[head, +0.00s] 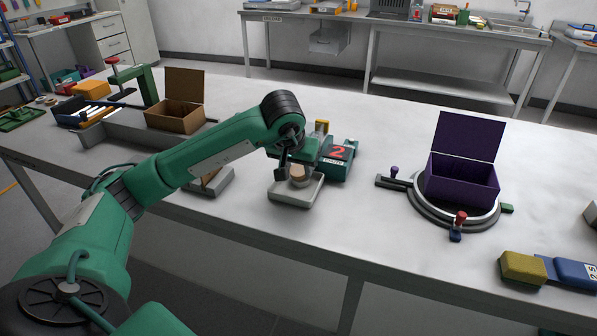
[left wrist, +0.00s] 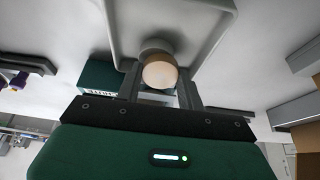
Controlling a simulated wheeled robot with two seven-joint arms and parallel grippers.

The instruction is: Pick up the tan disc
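The tan disc (head: 299,171) is at the pale grey tray (head: 290,194) near the front of the table. In the left wrist view the disc (left wrist: 160,72) shows a pale round face, with a darker grey shape just behind it. The tray (left wrist: 215,18) spreads behind the disc there. My left gripper (head: 291,170) reaches down at the tray, beside the disc in the head view. In the left wrist view its two fingers (left wrist: 160,88) stand apart on either side of the disc, with narrow gaps seeming to show. My right gripper is not in view.
A purple open box (head: 462,181) sits in a round fixture to the right. A brown open box (head: 174,118) stands at the left. Table between tray and fixture is clear.

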